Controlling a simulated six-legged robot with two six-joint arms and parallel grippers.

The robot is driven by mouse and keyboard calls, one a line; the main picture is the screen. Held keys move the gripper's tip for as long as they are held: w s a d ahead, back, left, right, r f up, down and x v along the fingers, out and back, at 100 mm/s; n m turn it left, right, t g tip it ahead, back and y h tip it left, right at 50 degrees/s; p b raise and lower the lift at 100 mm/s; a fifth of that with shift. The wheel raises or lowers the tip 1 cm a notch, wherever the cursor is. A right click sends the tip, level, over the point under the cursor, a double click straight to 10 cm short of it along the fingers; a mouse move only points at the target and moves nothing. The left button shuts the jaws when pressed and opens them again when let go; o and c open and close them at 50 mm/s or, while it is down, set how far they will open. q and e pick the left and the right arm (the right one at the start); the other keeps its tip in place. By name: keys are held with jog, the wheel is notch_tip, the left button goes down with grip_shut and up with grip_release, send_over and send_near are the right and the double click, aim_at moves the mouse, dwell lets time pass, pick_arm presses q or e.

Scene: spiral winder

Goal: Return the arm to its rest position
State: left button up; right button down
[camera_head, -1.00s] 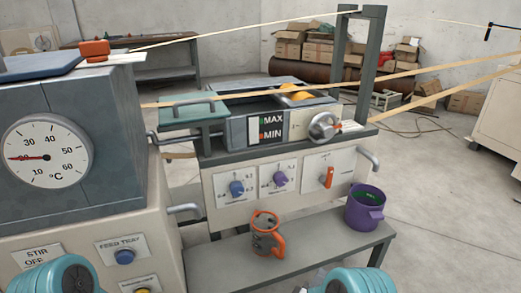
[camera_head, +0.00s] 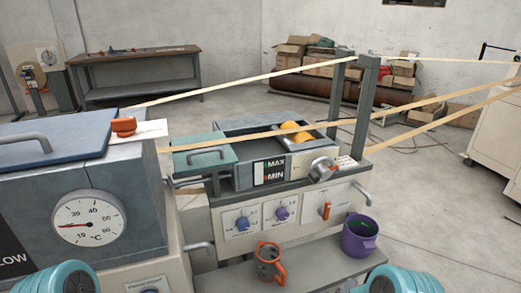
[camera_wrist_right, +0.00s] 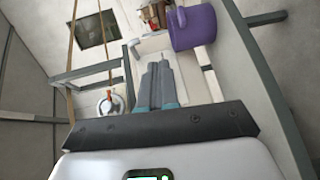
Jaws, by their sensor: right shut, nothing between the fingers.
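My right gripper (camera_wrist_right: 158,82) shows in the right wrist view with its two grey fingers together and nothing between them. A purple mug (camera_wrist_right: 195,27) appears to the right of the fingertips there, apart from them. In the head view, a teal joint of my right arm shows at the bottom right, and the fingers are hardly visible. A similar teal joint of my left arm shows at the bottom left; the left gripper itself is out of frame.
The winder (camera_head: 290,205) with its knobs stands ahead. A tank with a dial (camera_head: 88,219) stands left. Pale strands (camera_head: 420,106) run across.

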notch_tip(320, 180, up, 6)
jog(key=s+m+g+y+p, duration=0.1)
jog(key=s+g+y+p, duration=0.2)
jog(key=p, duration=0.4)
pick_arm(q)
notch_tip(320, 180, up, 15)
jog(key=p, duration=0.5)
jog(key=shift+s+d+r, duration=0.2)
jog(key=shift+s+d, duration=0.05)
pick_arm(e)
jog(key=s+a+f+m+g+y, duration=0.1)
jog(key=s+a+m+g+y, duration=0.4)
jog(key=s, duration=0.7)
jog(key=s+a+f+m+g+y, duration=0.2)
jog(key=s+a+m+g+y, duration=0.3)
jog(key=s, duration=0.7)
jog(key=a+m, duration=0.1)
jog(key=a, duration=0.1)
jog(key=shift+a+m+y, duration=0.3)
jog(key=shift+a+y, duration=0.1)
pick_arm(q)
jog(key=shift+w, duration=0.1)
pick_arm(e)
jog(key=shift+f, duration=0.1)
jog(key=shift+s, duration=0.1)
